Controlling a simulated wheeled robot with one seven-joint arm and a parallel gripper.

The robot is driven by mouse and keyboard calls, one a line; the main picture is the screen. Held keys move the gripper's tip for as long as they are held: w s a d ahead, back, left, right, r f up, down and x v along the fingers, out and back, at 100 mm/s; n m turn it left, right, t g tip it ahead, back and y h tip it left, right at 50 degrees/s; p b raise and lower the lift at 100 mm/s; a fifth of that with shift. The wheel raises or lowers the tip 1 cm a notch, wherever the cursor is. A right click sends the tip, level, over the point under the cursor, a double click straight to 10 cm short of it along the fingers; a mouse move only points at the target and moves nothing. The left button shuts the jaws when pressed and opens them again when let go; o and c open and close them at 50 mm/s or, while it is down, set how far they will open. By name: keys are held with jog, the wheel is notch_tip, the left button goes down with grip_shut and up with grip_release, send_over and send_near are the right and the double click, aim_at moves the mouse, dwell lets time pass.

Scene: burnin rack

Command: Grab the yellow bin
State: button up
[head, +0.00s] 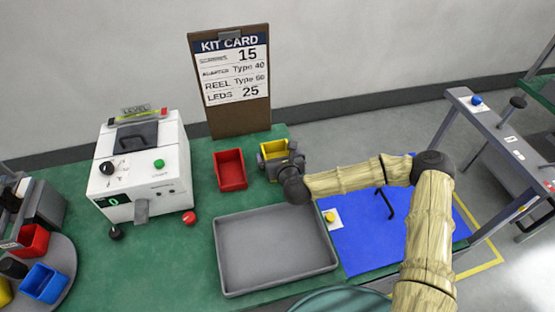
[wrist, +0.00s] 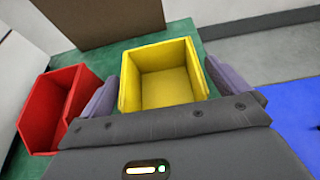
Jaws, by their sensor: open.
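The yellow bin (head: 274,152) stands on the green table at the back, right of the red bin. It is open-topped and looks empty in the wrist view (wrist: 164,75). My gripper (head: 280,160) is at the bin, reaching in from the right. In the wrist view my gripper's two purple-grey fingers (wrist: 160,85) are apart, one on the left and one on the right of the bin. They are open around it; I cannot tell whether they touch its walls. The bin's lower part is hidden behind my gripper.
A red bin (head: 230,170) stands close on the left, also in the wrist view (wrist: 50,108). A kit card board (head: 226,117) stands behind. A grey tray (head: 224,289) lies in front, a blue mat (head: 365,255) at right, and a white machine (head: 140,175) at left.

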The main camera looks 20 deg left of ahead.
jog(key=shift+w+a+f, duration=0.15)
jog(key=shift+w+a, duration=0.05)
jog(key=shift+w, duration=0.1)
jog(key=c, duration=1)
jog(key=shift+c, duration=0.2)
notch_tip(320, 180, up, 10)
jog(key=shift+b, duration=0.4)
